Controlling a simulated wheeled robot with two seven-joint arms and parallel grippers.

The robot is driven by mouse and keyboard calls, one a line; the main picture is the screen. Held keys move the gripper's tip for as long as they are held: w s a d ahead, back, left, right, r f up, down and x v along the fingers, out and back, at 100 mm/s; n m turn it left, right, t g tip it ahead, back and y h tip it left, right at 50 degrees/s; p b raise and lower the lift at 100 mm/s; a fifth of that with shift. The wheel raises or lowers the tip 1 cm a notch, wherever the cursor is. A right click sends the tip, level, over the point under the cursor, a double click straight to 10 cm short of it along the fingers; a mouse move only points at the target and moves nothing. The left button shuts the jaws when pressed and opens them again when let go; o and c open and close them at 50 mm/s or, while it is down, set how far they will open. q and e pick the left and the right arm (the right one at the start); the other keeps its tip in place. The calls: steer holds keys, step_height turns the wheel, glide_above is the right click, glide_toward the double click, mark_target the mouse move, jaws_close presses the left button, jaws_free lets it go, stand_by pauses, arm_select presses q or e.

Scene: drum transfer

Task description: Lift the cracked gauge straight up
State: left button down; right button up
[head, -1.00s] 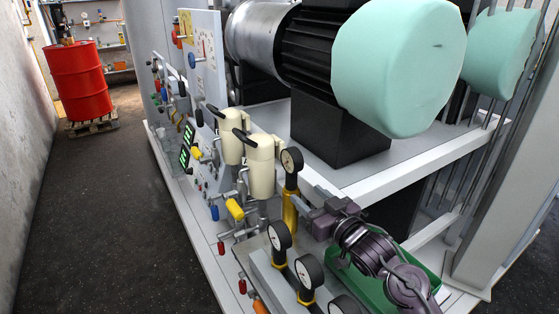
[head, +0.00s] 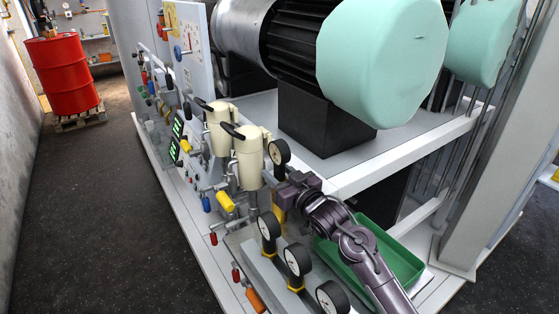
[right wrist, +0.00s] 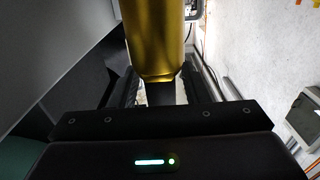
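Several round white-faced gauges with black rims stand at the front of the skid. The farthest gauge (head: 279,151) is upright on a yellow stem, and my right gripper (head: 283,190) is at that stem, below the dial. In the right wrist view the yellow stem (right wrist: 153,40) stands between my two black fingers, close to both. I cannot tell whether they press on it. Nearer gauges are a first (head: 269,226), a second (head: 298,260) and a third (head: 332,297). No crack can be made out on any dial. My left gripper is not in view.
A green tray (head: 400,262) lies beneath my right arm. Two cream canisters (head: 250,160) stand just left of the gripped area. A white frame beam (head: 400,155) and a mint-capped motor (head: 380,60) are behind. A red drum (head: 62,75) stands on a pallet far left; the floor there is clear.

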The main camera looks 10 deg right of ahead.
jaws_close()
steer(key=shift+r, duration=0.1)
steer(key=shift+r, duration=0.1)
